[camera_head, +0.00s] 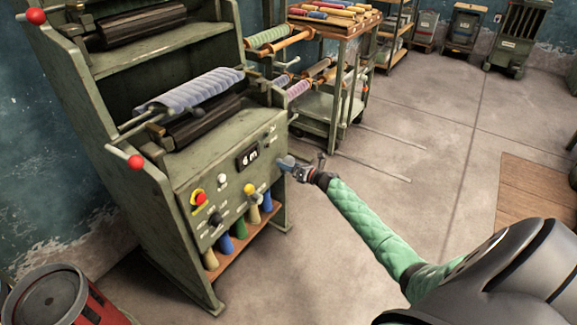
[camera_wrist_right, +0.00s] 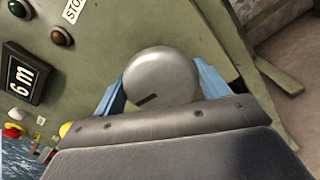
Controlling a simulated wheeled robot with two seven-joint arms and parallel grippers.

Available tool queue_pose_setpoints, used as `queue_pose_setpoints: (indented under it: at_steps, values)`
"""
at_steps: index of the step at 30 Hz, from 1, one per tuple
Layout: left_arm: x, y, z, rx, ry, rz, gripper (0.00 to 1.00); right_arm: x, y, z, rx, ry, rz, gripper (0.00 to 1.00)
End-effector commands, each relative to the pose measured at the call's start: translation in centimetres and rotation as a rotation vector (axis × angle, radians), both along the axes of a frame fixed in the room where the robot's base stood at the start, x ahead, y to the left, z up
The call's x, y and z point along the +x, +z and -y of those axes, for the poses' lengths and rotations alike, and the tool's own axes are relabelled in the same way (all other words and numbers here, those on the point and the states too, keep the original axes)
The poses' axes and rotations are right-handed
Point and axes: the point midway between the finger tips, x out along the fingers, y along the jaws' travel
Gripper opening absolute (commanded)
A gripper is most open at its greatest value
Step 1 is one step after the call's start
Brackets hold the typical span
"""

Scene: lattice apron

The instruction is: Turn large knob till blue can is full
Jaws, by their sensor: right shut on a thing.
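The large knob (camera_wrist_right: 160,75) is a round grey knob with a dark slot mark, on the right side of the green machine's panel. My right gripper (camera_head: 287,164) is shut on it; in the right wrist view its blue fingers (camera_wrist_right: 162,88) sit on either side of the knob. A small display (camera_head: 248,158) on the panel seems to read "6 m". Below the panel several coloured cylinders stand in a row, two of them blue, one left of centre (camera_head: 224,243) and one at the right end (camera_head: 267,201). Their insides are hidden. My left gripper is not in view.
The panel also has a red button on yellow (camera_head: 199,198), a black knob (camera_head: 215,219) and a yellow knob (camera_head: 249,189). A wound roller (camera_head: 195,90) lies above it. A red bin (camera_head: 62,299) stands at the lower left. The floor to the right is open.

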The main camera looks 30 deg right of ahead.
Motion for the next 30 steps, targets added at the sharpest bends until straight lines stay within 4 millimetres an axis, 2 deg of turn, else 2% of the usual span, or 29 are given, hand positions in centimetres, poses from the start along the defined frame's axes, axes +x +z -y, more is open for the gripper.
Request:
queue_pose_setpoints:
  at_steps: [14,26,30]
  values:
    - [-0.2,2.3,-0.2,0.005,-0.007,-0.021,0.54,0.1,0.1,0.3,0.403,-0.002,-0.167,0.51]
    - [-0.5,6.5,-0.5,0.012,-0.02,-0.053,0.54,0.1,0.0,0.4,0.755,-0.004,-0.312,0.51]
    - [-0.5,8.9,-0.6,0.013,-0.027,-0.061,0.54,0.1,0.0,0.5,0.877,-0.005,-0.363,0.51]
